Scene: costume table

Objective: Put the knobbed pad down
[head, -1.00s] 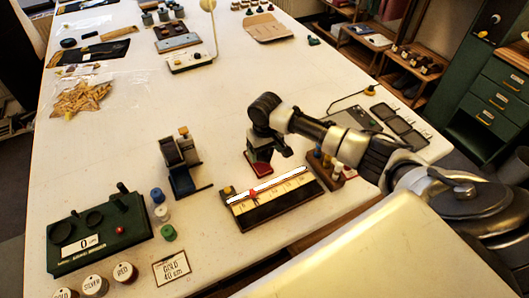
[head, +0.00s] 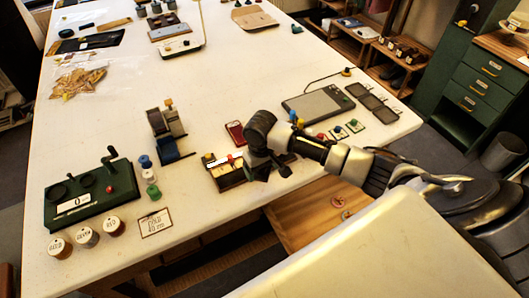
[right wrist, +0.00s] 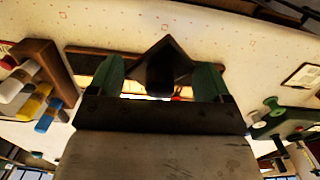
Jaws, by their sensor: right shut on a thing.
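My right gripper (head: 266,168) is shut on a dark thing that I take for the knobbed pad. In the right wrist view the pad (right wrist: 160,62) shows as a dark, pointed shape between the two green fingers. In the head view the gripper hides most of it, and its knob cannot be made out. The gripper is over the right part of the ruler board (head: 226,175), near the table's front edge. I cannot tell whether the pad touches the board. My left gripper is not in view.
A red flat pad (head: 235,133) lies behind the ruler board. A peg rack (right wrist: 52,62) stands beside the gripper. Several small knobbed cards (head: 338,132) and a grey tablet (head: 318,105) lie to the right. A green counter device (head: 92,193) is at left.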

